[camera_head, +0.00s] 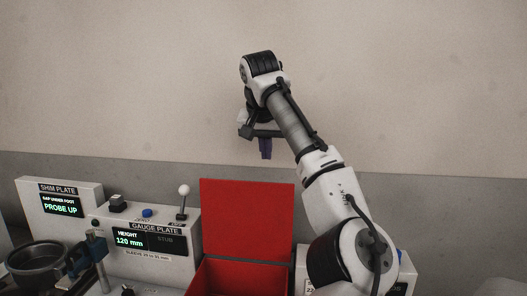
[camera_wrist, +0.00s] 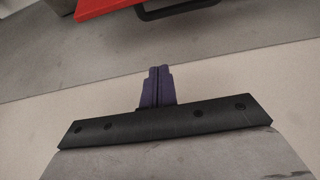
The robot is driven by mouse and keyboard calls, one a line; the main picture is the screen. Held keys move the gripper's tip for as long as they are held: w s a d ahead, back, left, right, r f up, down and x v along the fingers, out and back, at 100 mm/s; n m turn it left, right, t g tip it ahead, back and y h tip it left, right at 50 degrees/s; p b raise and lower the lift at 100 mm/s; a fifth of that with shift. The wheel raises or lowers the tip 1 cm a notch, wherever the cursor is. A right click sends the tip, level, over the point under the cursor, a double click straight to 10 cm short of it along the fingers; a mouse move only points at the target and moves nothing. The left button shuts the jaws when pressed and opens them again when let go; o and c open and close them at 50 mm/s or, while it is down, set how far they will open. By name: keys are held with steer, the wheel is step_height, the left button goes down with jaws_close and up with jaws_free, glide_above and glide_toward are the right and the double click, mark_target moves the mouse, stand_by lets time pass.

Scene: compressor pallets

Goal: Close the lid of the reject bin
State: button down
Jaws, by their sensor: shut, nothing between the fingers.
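The red reject bin (camera_head: 240,278) stands at the bottom middle of the head view, partly cut off by the lower edge. Its red lid (camera_head: 247,217) stands open and upright at the back. My gripper (camera_head: 265,153) is above the lid, clear of it, with purple fingers pointing down. In the wrist view the fingers (camera_wrist: 158,72) are together and empty. A red edge (camera_wrist: 105,6), seemingly of the lid, shows at the top of that view, with a dark handle-like bar (camera_wrist: 180,9) next to it; the fingers are apart from both.
Left of the bin are a gauge plate station (camera_head: 155,240) with a white-knobbed lever (camera_head: 183,190), a shim plate station (camera_head: 60,192) and a dark round bowl (camera_head: 38,258). Another white unit is partly behind my arm at right. The space above the bin is free up to the wall.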

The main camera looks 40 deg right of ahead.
steer(key=p+x, duration=0.1)
steer(key=x, duration=0.6)
steer(key=shift+w+d+f, duration=0.1)
steer(key=shift+d+f, duration=0.1)
steer(key=shift+s+a+f+p, duration=0.1)
steer(key=shift+s+a+p, duration=0.1)
steer(key=shift+s+a, duration=0.55)
steer(key=shift+s+a+p, duration=0.15)
steer(key=shift+s+a, duration=0.35)
steer(key=shift+a, duration=0.4)
steer(key=shift+s, duration=0.1)
